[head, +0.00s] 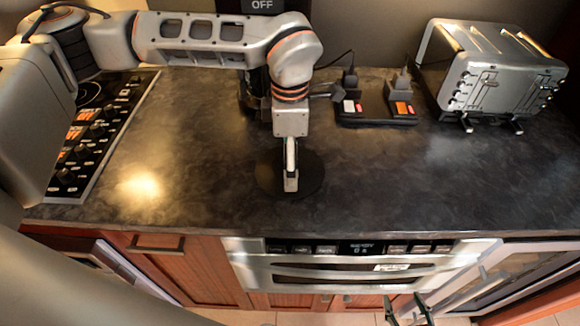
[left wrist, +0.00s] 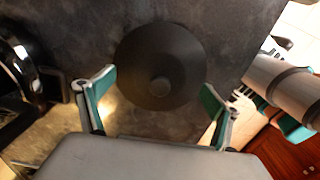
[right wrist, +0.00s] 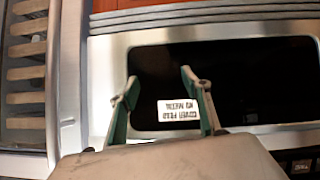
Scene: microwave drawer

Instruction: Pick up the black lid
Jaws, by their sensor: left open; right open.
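The black lid (head: 312,172) is a round dark disc lying flat on the dark countertop, partly hidden by my left gripper in the head view. My left gripper (head: 290,182) points down over the lid. In the left wrist view the lid (left wrist: 140,55) shows whole, with a round knob (left wrist: 160,87) between my left gripper's open fingers (left wrist: 160,80); nothing is gripped. My right gripper (head: 408,308) is low in front of the counter, by the microwave drawer. The right wrist view shows its fingers (right wrist: 160,78) open and empty, facing the drawer's dark front.
The microwave drawer (head: 350,268) sits below the counter edge. A cooktop with knobs (head: 95,130) is at the left. A silver toaster (head: 490,80) stands at the back right, beside a black power strip (head: 375,115). The countertop right of the lid (head: 420,175) is clear.

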